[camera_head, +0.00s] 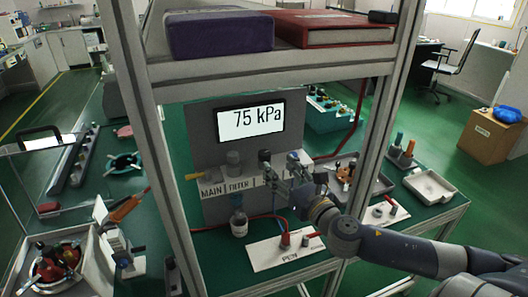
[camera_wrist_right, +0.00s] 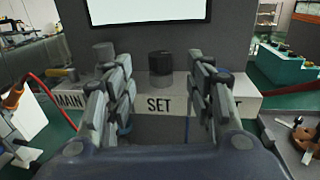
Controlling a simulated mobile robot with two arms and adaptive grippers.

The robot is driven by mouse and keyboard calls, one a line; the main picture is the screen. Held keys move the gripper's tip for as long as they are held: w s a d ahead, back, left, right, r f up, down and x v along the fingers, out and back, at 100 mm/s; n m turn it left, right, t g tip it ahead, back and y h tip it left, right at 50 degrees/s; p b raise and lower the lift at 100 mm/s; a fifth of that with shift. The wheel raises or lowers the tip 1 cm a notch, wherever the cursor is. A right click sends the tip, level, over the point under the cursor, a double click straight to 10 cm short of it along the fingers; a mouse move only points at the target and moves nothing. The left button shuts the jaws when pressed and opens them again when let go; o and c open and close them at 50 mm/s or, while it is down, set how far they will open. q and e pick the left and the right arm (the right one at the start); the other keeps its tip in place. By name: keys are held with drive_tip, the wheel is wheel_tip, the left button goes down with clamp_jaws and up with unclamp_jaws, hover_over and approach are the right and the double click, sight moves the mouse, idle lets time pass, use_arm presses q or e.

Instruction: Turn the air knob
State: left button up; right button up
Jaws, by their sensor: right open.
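A dark round knob (camera_wrist_right: 161,63) stands above the label SET on a pale block in the right wrist view. The same knob (camera_head: 264,158) shows in the head view, below a display (camera_head: 250,121) that reads 75 kPa. My right gripper (camera_head: 285,179) is in front of the block, its fingers partly covering the labels. In the wrist view its two fingers are spread apart, with the knob ahead between them. I see no contact with the knob. My left gripper is not in view.
A grey knob (camera_head: 234,157) stands beside it over FILTER, and a yellow lever (camera_head: 196,177) sits by MAIN. A shelf (camera_head: 280,65) with a purple box and red binder is above. A white plate (camera_head: 285,252) lies below. Frame posts flank the panel.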

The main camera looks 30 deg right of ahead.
sight(268, 156)
drive_tip(key=shift+w+d+p, duration=0.2)
drive_tip(key=shift+w+p, duration=0.3)
drive_tip(key=shift+w, duration=1.85)
drive_tip(key=shift+w+d+p, duration=0.15)
drive_tip(key=shift+w+p, duration=0.3)
drive_tip(key=shift+w, duration=1.85)
drive_tip(key=c, duration=1.1)
